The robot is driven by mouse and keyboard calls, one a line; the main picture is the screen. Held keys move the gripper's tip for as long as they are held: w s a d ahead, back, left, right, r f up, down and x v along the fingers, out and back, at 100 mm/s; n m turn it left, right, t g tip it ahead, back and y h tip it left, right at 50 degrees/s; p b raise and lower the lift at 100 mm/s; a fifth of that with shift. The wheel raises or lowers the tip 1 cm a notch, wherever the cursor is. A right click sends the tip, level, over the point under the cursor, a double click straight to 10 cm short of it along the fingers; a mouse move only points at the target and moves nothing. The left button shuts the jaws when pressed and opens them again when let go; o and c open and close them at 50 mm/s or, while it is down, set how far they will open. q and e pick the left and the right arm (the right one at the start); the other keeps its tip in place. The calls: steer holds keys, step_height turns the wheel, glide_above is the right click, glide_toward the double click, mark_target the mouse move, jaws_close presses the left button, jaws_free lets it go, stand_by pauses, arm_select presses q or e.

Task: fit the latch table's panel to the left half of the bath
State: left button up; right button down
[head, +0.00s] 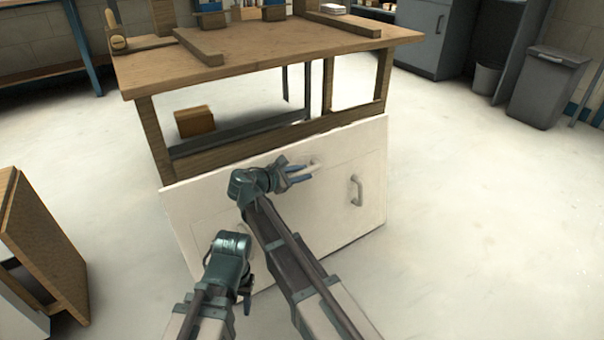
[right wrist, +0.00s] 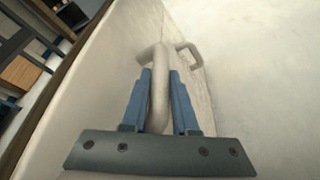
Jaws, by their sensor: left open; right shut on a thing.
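A white panel (head: 345,165) with two handles stands on edge, slightly tilted, against the front of the wooden table (head: 270,55). My right gripper (head: 300,173) is shut on the panel's left handle (head: 315,163). In the right wrist view, the blue fingers (right wrist: 160,85) sit on either side of this handle (right wrist: 158,60). The panel's other handle (head: 356,190) is free; it also shows in the right wrist view (right wrist: 190,52). My left gripper (head: 246,302) is open and empty, low in front of the panel's left part. I cannot make out a bath.
A brown wooden board (head: 45,245) leans at the left edge beside a white object (head: 20,310). A wooden block (head: 194,121) shows behind the table's frame. A grey bin (head: 545,88) stands at the back right. The floor on the right is clear.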

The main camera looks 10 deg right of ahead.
steer(key=s+d, duration=0.3)
steer(key=s, duration=0.5)
steer(key=s+d, duration=0.3)
steer(key=s, duration=0.6)
steer(key=shift+s+d, duration=0.2)
steer(key=shift+s, duration=0.05)
stand_by(0.7)
steer(key=shift+r, duration=0.1)
